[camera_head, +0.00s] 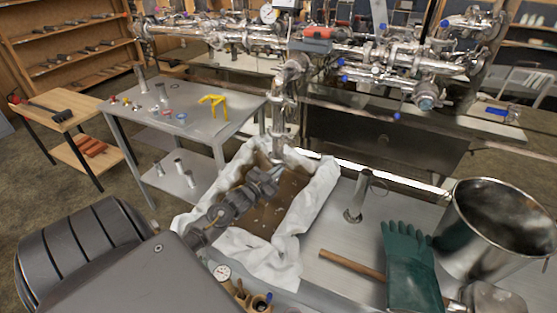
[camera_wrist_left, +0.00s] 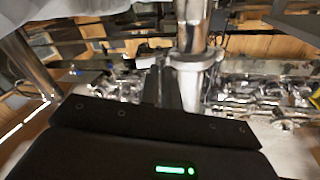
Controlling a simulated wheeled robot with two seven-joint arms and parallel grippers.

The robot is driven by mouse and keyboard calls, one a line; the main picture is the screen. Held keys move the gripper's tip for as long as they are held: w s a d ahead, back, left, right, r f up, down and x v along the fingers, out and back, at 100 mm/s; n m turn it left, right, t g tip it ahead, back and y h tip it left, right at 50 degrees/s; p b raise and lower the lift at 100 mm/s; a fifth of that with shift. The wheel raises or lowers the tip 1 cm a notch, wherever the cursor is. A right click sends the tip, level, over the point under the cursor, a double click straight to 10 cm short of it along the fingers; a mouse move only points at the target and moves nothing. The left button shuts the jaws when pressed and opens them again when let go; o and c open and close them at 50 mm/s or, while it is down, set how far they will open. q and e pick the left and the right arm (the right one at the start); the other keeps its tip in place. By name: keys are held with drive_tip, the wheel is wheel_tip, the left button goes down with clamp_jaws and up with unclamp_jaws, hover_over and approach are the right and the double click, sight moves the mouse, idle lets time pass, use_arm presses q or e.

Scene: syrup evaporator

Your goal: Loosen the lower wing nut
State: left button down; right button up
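A shiny vertical pipe (camera_head: 284,112) with clamped joints comes down from the overhead pipework. The wing nuts are too small to make out in the head view. In the left wrist view a pipe (camera_wrist_left: 194,28) carries a clamp collar (camera_wrist_left: 197,62) with a small metal piece, possibly a wing nut (camera_wrist_left: 149,59), at its left. My left gripper (camera_head: 277,174) is over the cloth-lined tray, close to the pipe's lower end. Its dark fingers (camera_wrist_left: 163,88) also show in the wrist view, just below the collar. I cannot tell whether they touch anything or how far apart they are. My right gripper is not in view.
The tray's white cloth (camera_head: 318,205) surrounds brown contents. A steel pot (camera_head: 470,250), green gloves (camera_head: 410,270) and a wooden-handled tool (camera_head: 347,267) are at the right. A side table (camera_head: 215,125) with a yellow stand (camera_head: 212,106) is at the left. Dense pipework (camera_head: 375,55) hangs above.

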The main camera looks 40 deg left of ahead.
use_arm(q)
drive_tip(key=shift+n+p, duration=0.35)
drive_tip(key=shift+n, duration=0.45)
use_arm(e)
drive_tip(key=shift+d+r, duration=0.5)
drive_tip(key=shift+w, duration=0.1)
use_arm(q)
drive_tip(key=c, duration=1.6)
unclamp_jaws()
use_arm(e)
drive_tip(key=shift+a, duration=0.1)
use_arm(q)
drive_tip(key=shift+s, duration=0.1)
